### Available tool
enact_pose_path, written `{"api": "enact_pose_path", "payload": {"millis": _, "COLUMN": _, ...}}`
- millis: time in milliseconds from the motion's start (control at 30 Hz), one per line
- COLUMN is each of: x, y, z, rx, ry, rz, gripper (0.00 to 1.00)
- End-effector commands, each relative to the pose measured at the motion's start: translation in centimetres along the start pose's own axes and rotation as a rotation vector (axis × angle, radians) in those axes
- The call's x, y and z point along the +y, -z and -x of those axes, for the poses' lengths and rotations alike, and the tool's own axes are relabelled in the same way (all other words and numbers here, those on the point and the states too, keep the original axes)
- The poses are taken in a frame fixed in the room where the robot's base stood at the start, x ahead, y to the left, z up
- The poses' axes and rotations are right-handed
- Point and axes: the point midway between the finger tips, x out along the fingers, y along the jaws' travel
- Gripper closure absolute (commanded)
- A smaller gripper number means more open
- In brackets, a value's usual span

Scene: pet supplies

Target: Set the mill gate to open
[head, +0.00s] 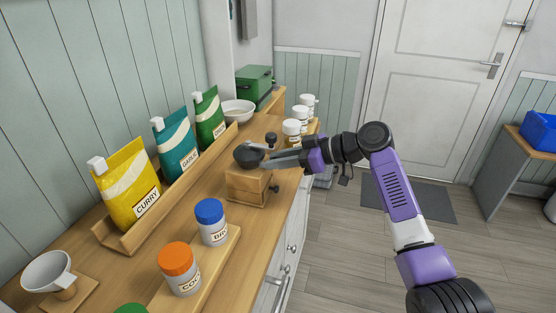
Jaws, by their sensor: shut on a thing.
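The mill stands on the wooden counter in the head view, with a wooden box body (245,187) and a dark bowl-shaped hopper (247,158) on top. A dark round knob (271,138) rises just behind the hopper. A small dark knob (274,188) sticks out at the box's right side. My gripper (272,161) reaches in from the right, with its fingers at the hopper's right edge, just above the box. It is shut on a part of the mill; the fingers hide which part. I cannot make out the gate or its setting.
Curry (130,190), teal (176,146) and green (209,117) pouches stand in a wooden rack behind. Orange-lidded (179,270) and blue-lidded (211,222) jars stand in front, left of the mill. White jars (300,120) stand beyond my gripper. The floor right of the counter is mostly open.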

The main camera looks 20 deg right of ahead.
Motion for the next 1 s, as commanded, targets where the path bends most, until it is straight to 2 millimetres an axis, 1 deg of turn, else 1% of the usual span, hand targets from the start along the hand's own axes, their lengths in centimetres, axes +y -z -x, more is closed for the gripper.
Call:
{"api": "enact_pose_path", "payload": {"millis": 133, "x": 0.0, "y": -0.2, "z": 0.4, "rx": 0.001, "ry": -0.001, "rz": 0.0, "gripper": 1.0}}
{"api": "enact_pose_path", "payload": {"millis": 333, "x": 0.0, "y": -1.1, "z": 2.6, "rx": 0.002, "ry": -0.002, "rz": 0.0, "gripper": 1.0}}
{"api": "enact_pose_path", "payload": {"millis": 567, "x": 0.0, "y": -1.1, "z": 2.8, "rx": 0.0, "ry": 0.0, "rz": -0.001, "gripper": 1.0}}
{"api": "enact_pose_path", "payload": {"millis": 600, "x": 0.0, "y": -1.1, "z": 2.8, "rx": 0.0, "ry": 0.0, "rz": -0.001, "gripper": 0.72}}
{"api": "enact_pose_path", "payload": {"millis": 700, "x": 0.0, "y": -1.1, "z": 2.8, "rx": 0.0, "ry": 0.0, "rz": -0.001, "gripper": 0.53}}
{"api": "enact_pose_path", "payload": {"millis": 1000, "x": 0.0, "y": -1.1, "z": 2.8, "rx": 0.0, "ry": 0.0, "rz": 0.0, "gripper": 0.53}}
